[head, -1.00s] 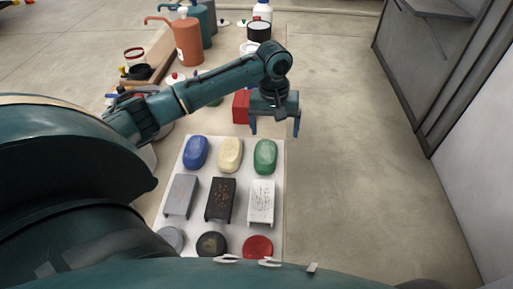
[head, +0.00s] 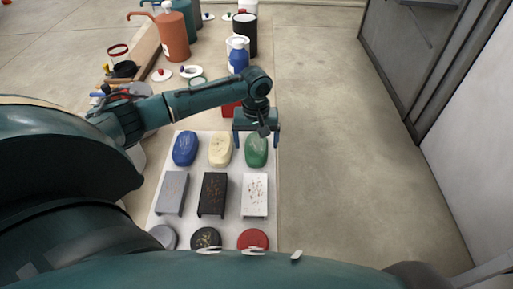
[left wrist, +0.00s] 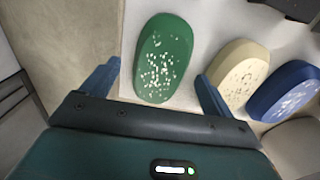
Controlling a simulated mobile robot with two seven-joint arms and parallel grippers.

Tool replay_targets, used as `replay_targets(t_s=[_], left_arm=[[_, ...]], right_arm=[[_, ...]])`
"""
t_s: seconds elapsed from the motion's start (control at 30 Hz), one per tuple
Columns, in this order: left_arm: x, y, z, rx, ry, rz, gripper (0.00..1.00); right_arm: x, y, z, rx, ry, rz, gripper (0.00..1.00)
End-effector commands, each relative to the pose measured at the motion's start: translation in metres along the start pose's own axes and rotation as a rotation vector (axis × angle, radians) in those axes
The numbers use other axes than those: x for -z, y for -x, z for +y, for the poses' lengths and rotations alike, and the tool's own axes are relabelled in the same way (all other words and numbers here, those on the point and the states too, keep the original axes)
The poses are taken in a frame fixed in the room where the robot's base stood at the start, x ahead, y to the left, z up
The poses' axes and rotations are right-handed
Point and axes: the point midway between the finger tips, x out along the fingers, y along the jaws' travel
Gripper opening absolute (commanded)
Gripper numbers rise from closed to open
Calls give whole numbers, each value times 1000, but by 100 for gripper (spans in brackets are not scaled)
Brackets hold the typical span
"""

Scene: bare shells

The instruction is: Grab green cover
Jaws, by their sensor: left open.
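The green cover (head: 256,151) is a rounded oblong shell at the back right of a white board. It also shows in the left wrist view (left wrist: 163,60), with pale specks on its top. My left gripper (head: 256,142) is open and empty above it. In the left wrist view my left gripper's fingers (left wrist: 158,80) spread to either side of the green cover's near end, without visible contact. A cream cover (head: 220,150) lies just left of the green one, with a blue cover (head: 185,149) beyond it. My right gripper does not show.
The white board (head: 233,183) also holds grey, black and white stands (head: 255,195) and round discs, including a red one (head: 253,239). A red block (head: 230,109), a blue bottle (head: 238,58) and orange pump bottle (head: 173,38) stand behind. The floor on the right is clear.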

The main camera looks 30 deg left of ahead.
Motion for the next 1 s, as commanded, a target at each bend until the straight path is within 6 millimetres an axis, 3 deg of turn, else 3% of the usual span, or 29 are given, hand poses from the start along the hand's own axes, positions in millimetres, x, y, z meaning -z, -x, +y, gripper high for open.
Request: replay_targets(t_s=[0.13,0.4,1.0], left_arm=[[0,-16,0,1,1,0,87],[0,-18,0,0,0,1,86],[0,-18,0,0,0,1,37]], right_arm=[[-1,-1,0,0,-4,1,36],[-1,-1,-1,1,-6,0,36],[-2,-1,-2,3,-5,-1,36]])
